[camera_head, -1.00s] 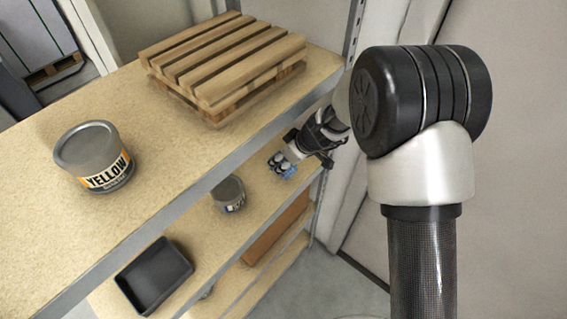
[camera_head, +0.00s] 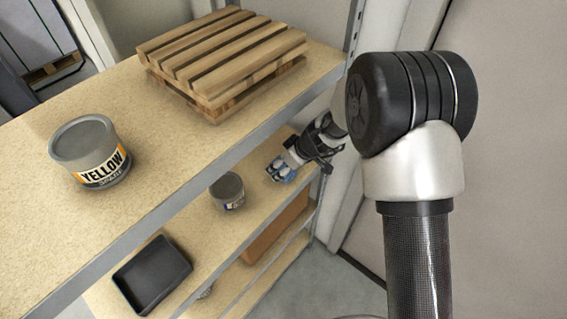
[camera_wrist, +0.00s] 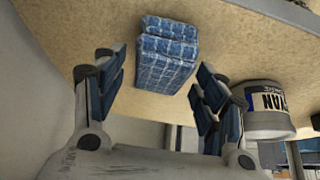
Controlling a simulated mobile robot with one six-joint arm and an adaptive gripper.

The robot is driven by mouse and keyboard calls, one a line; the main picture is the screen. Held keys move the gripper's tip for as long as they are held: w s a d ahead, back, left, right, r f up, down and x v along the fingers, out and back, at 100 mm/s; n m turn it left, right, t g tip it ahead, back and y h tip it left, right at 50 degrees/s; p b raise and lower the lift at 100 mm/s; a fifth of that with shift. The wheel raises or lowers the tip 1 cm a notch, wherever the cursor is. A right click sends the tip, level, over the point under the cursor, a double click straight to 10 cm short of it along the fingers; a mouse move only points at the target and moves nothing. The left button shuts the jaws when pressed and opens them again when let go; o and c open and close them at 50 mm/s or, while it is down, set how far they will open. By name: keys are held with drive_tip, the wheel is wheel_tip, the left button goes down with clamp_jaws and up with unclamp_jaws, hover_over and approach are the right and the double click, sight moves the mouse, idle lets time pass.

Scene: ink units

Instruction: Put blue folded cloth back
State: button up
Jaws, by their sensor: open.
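The blue folded cloth (camera_wrist: 166,58), with a pale check pattern, lies on the middle shelf, just ahead of my gripper's fingers in the wrist view. My gripper (camera_wrist: 160,92) is open, with one finger on either side of the space in front of the cloth. Its fingers appear apart from the cloth. In the head view, my gripper (camera_head: 290,165) reaches in over the middle shelf at its right end.
A can marked in blue (camera_head: 228,191) stands on the same shelf, left of my gripper; it also shows in the wrist view (camera_wrist: 266,110). A black tray (camera_head: 152,276) sits further left. Above, the top shelf holds a wooden pallet (camera_head: 222,58) and a YELLOW can (camera_head: 90,152).

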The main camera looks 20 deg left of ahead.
drive_tip(key=shift+r, duration=0.1)
drive_tip(key=p+v, duration=0.2)
drive_tip(key=v, duration=1)
drive_tip(key=s+d+r+m+t+h, duration=0.1)
drive_tip(key=s+d+r+m, duration=0.2)
drive_tip(key=s+d+r, duration=0.3)
drive_tip(key=s+d+r+m, duration=0.2)
drive_tip(key=s+d+r, duration=0.3)
drive_tip(key=r, duration=0.4)
drive_tip(key=s+d+r+m+h, duration=0.1)
drive_tip(key=s+d+m+h, duration=0.1)
drive_tip(key=s+d+m, duration=0.2)
drive_tip(key=s+d+r+m+t+h, duration=0.1)
drive_tip(key=s+d+m, duration=0.3)
drive_tip(key=s+d, duration=0.6)
drive_tip(key=shift+d+r+h, duration=0.45)
drive_tip(key=shift+r+h, duration=0.15)
drive_tip(key=shift+h, duration=0.2)
